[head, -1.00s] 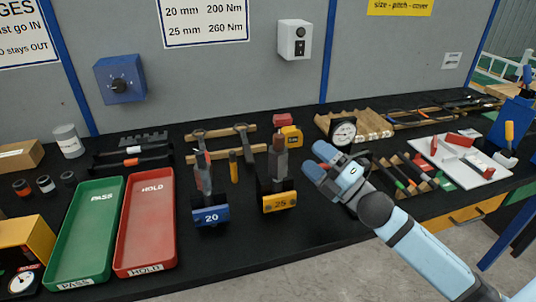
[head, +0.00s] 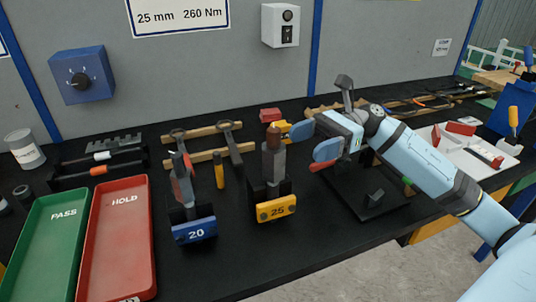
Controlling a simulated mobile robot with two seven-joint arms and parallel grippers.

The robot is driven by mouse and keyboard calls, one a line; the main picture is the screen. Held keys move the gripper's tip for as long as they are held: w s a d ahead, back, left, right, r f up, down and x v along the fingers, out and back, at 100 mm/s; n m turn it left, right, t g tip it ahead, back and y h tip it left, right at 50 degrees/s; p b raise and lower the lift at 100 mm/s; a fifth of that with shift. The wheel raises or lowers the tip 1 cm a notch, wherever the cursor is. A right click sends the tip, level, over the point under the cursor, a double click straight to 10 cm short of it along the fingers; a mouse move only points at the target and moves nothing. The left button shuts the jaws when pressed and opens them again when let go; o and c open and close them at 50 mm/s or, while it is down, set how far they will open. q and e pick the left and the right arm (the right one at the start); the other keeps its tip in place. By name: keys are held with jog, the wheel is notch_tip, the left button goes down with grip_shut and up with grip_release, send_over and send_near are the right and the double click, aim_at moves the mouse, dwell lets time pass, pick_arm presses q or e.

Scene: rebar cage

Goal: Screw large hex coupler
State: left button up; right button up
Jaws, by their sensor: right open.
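The yellow-labelled 25 stand (head: 262,212) holds an upright bar with a grey hex-sided piece, which looks like the large hex coupler (head: 273,163). A brown-red bar end (head: 273,134) shows above it. My right gripper (head: 312,141) is open and empty, with its blue fingertips just right of the coupler, level with its upper part. I see a gap between fingers and coupler, but depth is hard to judge. The blue-labelled 20 stand (head: 195,232) to the left holds a thinner red and grey upright piece (head: 181,182). My left gripper is out of view.
Green PASS (head: 45,240) and red HOLD (head: 120,235) trays lie at left. Wrenches on a wooden rack (head: 205,140) and a yellow-handled tool (head: 219,170) stand behind. A dark tray (head: 350,200) with a small dark block (head: 374,198) lies below my right arm. The bench front is clear.

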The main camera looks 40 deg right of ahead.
aim_at(268, 157)
jog(key=a, duration=0.9)
jog(key=shift+w+a+p, duration=0.25)
jog(key=shift+w+p, duration=0.05)
jog(key=shift+w, duration=0.05)
jog(key=c, duration=0.9)
jog(key=shift+m+t, duration=0.4)
jog(key=shift+t, duration=0.1)
